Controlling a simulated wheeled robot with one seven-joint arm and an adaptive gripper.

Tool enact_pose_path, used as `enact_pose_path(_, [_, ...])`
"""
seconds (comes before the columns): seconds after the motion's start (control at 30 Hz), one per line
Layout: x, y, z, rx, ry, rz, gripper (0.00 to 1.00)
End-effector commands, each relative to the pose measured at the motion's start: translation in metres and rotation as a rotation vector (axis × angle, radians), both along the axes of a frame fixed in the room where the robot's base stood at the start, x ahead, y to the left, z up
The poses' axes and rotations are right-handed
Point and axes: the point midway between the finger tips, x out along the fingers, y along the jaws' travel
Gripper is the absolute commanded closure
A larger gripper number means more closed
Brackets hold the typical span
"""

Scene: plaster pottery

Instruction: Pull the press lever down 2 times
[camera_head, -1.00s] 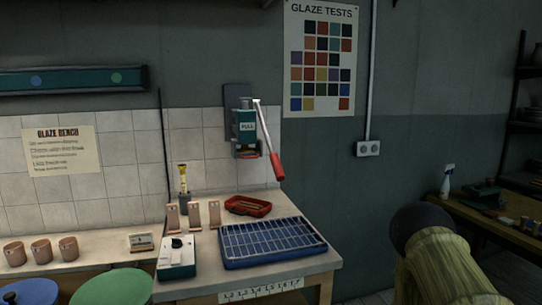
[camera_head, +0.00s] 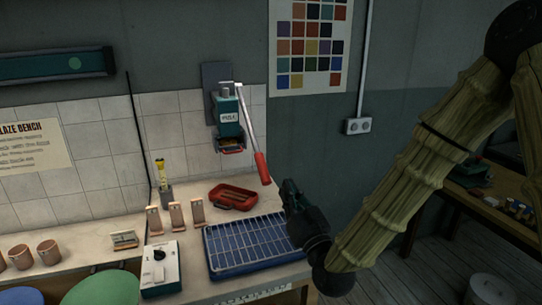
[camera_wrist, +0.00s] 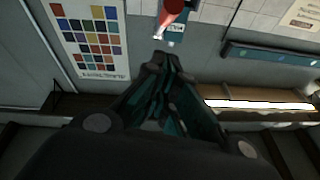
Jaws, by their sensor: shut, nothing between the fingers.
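The press (camera_head: 228,118) is a teal and black unit on the wall above the bench, with a label on its front. Its lever (camera_head: 251,128) is a pale metal bar that slants down to the right from the press's top and ends in a red handle (camera_head: 262,168). My gripper (camera_head: 289,186) is just right of and below the red handle, apart from it, shut and empty. In the wrist view the red handle (camera_wrist: 172,14) shows at the top, beyond my closed fingertips (camera_wrist: 161,60).
A blue rack tray (camera_head: 252,245) lies below my gripper on the bench. A red tray (camera_head: 233,197), several upright tiles (camera_head: 176,215) and a white-green box (camera_head: 160,268) stand around it. A colour chart (camera_head: 308,45) hangs on the wall right of the press. The air before the press is clear.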

Motion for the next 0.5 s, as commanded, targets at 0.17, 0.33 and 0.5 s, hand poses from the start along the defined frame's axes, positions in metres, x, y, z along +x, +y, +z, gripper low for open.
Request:
enact_pose_path(0.17, [0.004, -0.003, 0.022, 0.015, -0.04, -0.008, 1.0])
enact_pose_path(0.33, [0.022, 0.001, 0.03, 0.013, -0.04, -0.012, 1.0])
enact_pose_path(0.5, [0.046, 0.011, 0.039, 0.012, -0.039, -0.012, 1.0])
